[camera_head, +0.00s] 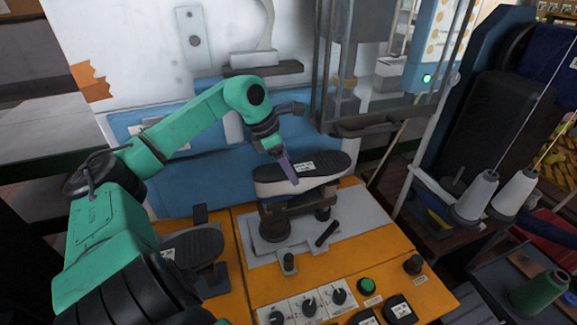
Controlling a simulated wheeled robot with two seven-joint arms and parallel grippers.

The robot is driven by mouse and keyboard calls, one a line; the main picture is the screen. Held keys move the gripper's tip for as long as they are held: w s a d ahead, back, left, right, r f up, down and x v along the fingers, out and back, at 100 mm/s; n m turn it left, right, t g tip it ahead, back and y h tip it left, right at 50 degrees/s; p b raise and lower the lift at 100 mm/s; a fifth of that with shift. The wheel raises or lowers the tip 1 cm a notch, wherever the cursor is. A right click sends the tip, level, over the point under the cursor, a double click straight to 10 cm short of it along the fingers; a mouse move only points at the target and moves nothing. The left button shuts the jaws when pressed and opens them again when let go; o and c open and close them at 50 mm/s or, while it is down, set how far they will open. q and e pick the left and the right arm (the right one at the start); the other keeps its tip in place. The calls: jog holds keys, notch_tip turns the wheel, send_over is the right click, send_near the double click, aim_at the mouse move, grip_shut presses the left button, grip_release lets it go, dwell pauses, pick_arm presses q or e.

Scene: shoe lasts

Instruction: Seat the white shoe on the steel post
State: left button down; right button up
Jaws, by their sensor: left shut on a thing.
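The white shoe (325,170) is sole up, its dark sole facing me, with a white label on it and a pale rim along its side. It lies roughly level above the fixture on the orange machine top. My left gripper (288,170), with purple fingers, is shut on the shoe's near side, left of its middle. Dark metal supports (275,224) stand right beneath the shoe on a grey plate. The shoe hides their tops, so I cannot tell the steel post apart or whether the shoe touches it. My right gripper is not in view.
A second dark-soled shoe (196,243) rests on a fixture at the left of the orange machine top (400,262). Knobs and a green button (367,285) line its front. A metal frame (352,70) stands behind. Thread cones (476,196) stand at right.

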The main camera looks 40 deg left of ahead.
pick_arm(q)
jog(key=shift+r, duration=0.1)
jog(key=shift+c, duration=0.2)
grip_release()
jog(key=shift+o, duration=0.2)
jog(key=shift+s+a+r+b, duration=0.2)
jog(key=shift+r+b, duration=0.2)
jog(key=shift+b, duration=0.15)
jog(key=b+v, duration=0.1)
jog(key=v, duration=1.2)
jog(key=shift+r+b, duration=0.3)
jog(key=shift+b, duration=0.1)
jog(key=shift+s, duration=0.1)
jog(key=shift+d, duration=0.1)
